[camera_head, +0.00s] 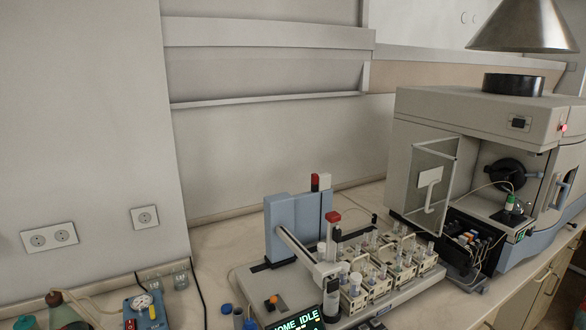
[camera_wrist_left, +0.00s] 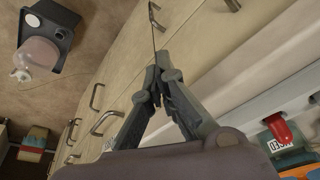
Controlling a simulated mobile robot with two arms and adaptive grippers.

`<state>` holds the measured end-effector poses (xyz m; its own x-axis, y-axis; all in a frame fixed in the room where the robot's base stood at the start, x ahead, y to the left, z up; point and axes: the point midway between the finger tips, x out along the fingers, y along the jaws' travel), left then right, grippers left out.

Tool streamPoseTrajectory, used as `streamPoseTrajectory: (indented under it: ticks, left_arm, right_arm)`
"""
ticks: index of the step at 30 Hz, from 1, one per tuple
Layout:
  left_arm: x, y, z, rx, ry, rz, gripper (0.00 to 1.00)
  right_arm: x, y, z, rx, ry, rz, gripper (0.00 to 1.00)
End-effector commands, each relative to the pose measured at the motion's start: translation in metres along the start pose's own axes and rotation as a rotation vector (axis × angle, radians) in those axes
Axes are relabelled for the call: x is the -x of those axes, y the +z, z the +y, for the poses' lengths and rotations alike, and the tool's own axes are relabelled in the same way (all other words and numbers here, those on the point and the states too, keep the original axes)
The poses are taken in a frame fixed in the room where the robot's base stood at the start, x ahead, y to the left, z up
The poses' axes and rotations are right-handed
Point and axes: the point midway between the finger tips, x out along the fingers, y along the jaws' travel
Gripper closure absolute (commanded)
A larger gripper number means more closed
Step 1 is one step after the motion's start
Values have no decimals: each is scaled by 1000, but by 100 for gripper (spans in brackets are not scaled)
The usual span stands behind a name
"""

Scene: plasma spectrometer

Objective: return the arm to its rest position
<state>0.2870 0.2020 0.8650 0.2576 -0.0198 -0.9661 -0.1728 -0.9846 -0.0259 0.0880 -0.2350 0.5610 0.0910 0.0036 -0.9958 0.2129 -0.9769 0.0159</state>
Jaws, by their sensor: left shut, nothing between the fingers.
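My left gripper (camera_wrist_left: 162,76) shows only in the left wrist view. Its fingers meet at the tips and hold nothing. It hangs in front of pale drawer fronts (camera_wrist_left: 203,48) and touches none that I can tell. No arm of mine shows in the head view, and my right gripper is out of view.
The bench bears an autosampler (camera_head: 290,230) with vial racks (camera_head: 385,280) and a spectrometer (camera_head: 440,110) with its door (camera_head: 432,185) open. Drawer handles (camera_wrist_left: 107,122) stick out near my left gripper. A black holder with a bottle (camera_wrist_left: 40,53) is at upper left.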

Motion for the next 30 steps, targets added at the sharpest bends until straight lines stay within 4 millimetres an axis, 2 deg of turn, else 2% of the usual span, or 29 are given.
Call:
streamPoseTrajectory:
  ticks: [1,6,11,15,19,24,27,30]
  left_arm:
    - [-30,10,1,-2,2,-16,100]
    - [-122,49,5,-8,6,-48,100]
    - [-200,99,8,-14,9,-79,100]
    - [-258,152,11,-21,13,-107,100]
    - [-300,206,13,-27,15,-132,100]
    - [-331,265,13,-34,17,-157,100]
    - [-338,286,13,-37,17,-164,100]
    - [-341,297,13,-38,18,-168,100]
  right_arm:
    - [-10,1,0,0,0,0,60]
    - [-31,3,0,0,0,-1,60]
    - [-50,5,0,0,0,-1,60]
    - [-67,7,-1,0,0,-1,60]
    - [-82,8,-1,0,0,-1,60]
    - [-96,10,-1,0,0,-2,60]
    - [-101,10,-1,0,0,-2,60]
    - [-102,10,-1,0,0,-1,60]
